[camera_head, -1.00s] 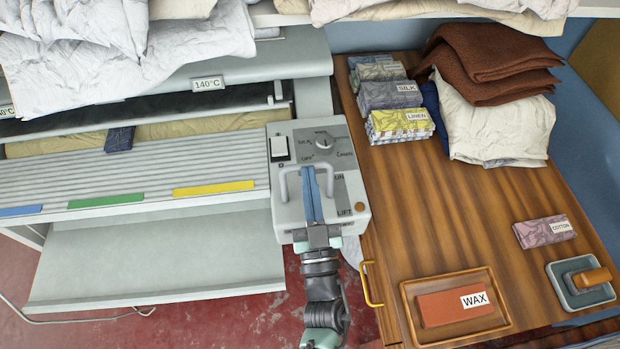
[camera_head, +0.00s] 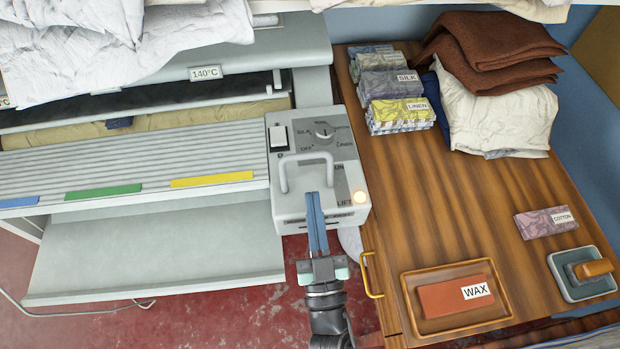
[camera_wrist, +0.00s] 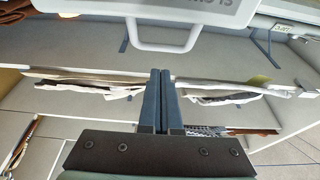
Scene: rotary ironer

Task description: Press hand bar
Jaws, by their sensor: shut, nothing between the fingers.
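The hand bar (camera_head: 306,158) is a pale U-shaped handle on the grey control box (camera_head: 291,209) at the right end of the ironer. It also shows in the wrist view (camera_wrist: 161,47), just beyond my fingertips. My gripper (camera_head: 314,196) has its two blue fingers together with nothing between them. In the head view the fingertips overlap the box front near the bar's lower side. In the wrist view (camera_wrist: 161,73) a gap shows between fingertips and bar. The round lamp (camera_head: 360,197) on the box glows. The box also carries a dial (camera_head: 323,132) and a switch (camera_head: 279,136).
A ribbed feed shelf (camera_head: 120,168) with coloured strips lies left of the box. A wooden table (camera_head: 450,210) on the right holds folded cloths, a wax tray (camera_head: 408,300) and a yellow side handle (camera_head: 371,277). Red floor shows below.

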